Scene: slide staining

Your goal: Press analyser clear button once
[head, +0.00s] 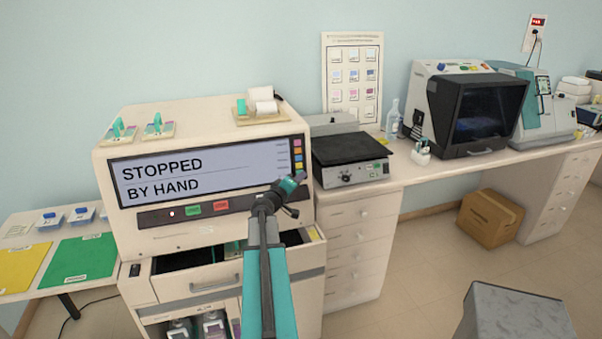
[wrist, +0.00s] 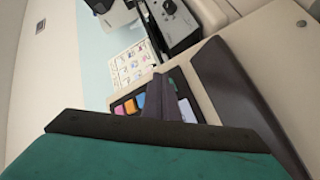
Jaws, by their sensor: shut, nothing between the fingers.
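The analyser (head: 200,232) is a large cream machine whose screen (head: 225,178) reads "STOPPED BY HAND". A column of small coloured buttons (head: 298,152) runs down the screen's right edge. Their labels are too small to read, so I cannot tell which is clear. My gripper (head: 303,177) is shut and empty at the lower end of this column, hiding part of it. In the wrist view the shut fingers (wrist: 160,80) lie over the button strip (wrist: 113,103), with orange, pink and blue buttons to their left and a pale one to their right. I cannot tell whether they touch a button.
Green and red buttons (head: 207,207) sit on a dark strip below the screen. An open drawer (head: 188,285) juts out beneath. A hotplate-like device (head: 350,172) stands close on the right.

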